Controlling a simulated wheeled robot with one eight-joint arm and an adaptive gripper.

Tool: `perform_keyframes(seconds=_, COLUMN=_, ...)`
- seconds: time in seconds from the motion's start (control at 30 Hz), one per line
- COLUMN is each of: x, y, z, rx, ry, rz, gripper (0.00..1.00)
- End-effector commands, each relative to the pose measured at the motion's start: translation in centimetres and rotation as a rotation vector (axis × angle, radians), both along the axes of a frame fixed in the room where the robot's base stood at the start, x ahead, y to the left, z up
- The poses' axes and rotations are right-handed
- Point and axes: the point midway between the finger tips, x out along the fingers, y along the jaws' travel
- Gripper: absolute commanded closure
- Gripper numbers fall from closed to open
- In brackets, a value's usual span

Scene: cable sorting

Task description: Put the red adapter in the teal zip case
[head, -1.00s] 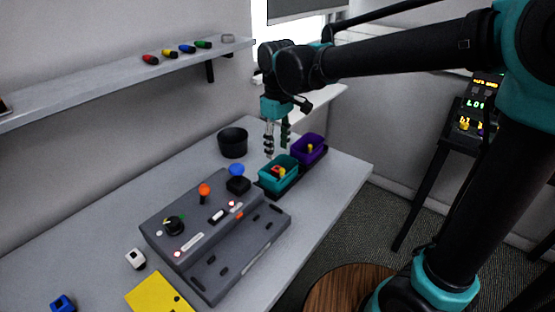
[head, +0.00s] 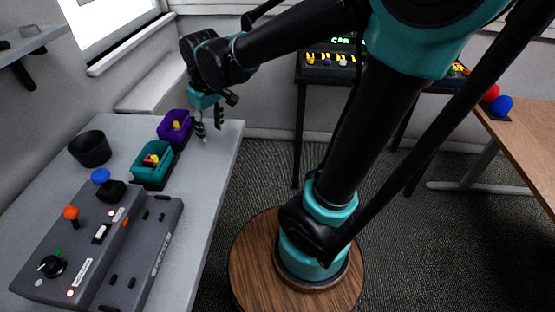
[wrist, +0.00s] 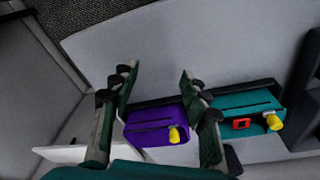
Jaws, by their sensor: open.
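The teal zip case (head: 136,166) stands open on the grey table beside the purple case. A small red piece (head: 148,160), which looks like the red adapter, sits within the teal case's rim, close to a yellow piece (head: 154,157). The wrist view also shows the teal case (wrist: 232,102), the red piece with a dark centre (wrist: 241,124) and the yellow piece (wrist: 273,122). My gripper (head: 209,130) is open and empty near the table's right edge, beside the purple case and apart from the teal one. In the wrist view its fingers (wrist: 159,72) are spread.
The purple case (head: 164,131) holds a yellow piece (head: 176,125). A black round cup (head: 90,150) and a grey control panel (head: 85,250) with knobs stand on the table. Floor is open beyond its right edge. A wooden table (head: 525,140) stands at far right.

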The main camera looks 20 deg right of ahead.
Motion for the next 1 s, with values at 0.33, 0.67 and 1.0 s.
perform_keyframes(seconds=0.33, x=-5.1, y=-14.8, z=-8.3, rx=0.076, ry=-0.134, rz=-0.482, gripper=0.54)
perform_keyframes(seconds=0.67, x=-8.4, y=-18.7, z=-11.1, rx=0.099, ry=-0.193, rz=-0.656, gripper=0.54)
perform_keyframes(seconds=1.0, x=-8.3, y=-18.7, z=-11.1, rx=0.099, ry=-0.193, rz=-0.654, gripper=0.54)
